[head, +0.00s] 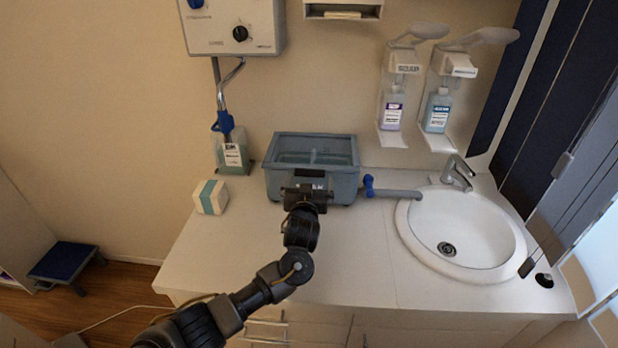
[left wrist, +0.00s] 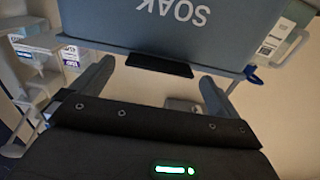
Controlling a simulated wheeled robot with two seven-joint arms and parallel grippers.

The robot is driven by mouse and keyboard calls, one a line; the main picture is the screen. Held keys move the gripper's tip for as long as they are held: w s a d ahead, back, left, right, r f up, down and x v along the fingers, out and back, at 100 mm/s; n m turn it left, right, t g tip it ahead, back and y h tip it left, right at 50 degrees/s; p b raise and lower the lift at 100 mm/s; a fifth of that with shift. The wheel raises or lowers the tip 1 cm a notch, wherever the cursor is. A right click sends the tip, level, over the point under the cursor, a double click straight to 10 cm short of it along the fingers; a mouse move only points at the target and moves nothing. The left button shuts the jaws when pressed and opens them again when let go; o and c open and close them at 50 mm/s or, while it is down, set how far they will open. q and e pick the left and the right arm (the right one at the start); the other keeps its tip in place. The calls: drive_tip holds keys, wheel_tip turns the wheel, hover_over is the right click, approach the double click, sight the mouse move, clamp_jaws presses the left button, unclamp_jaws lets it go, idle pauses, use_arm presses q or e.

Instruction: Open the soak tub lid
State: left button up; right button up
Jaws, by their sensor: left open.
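The soak tub (head: 342,186) is a grey-blue box on the counter, left of the sink. Its top shows a raised rim around a teal, see-through-looking area; I cannot tell lid from contents there. In the left wrist view the tub (left wrist: 200,40) fills the top, with upside-down "SOAK" lettering and a black tab (left wrist: 158,65) at its edge. My left gripper (head: 304,190) is at the tub's front, hiding part of that side. In the left wrist view the left gripper (left wrist: 155,85) is open, its fingers either side of the tab, nothing clearly held. My right gripper is not in view.
A white and teal box (head: 210,197) and a labelled container (head: 233,155) stand left of the tub. A blue-ended grey spout (head: 395,192) lies between tub and sink (head: 465,225). Two bottle dispensers (head: 393,110) hang behind. The front counter is clear.

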use_arm(q)
drive_tip(key=shift+w, duration=0.7)
drive_tip(key=shift+c, duration=0.3)
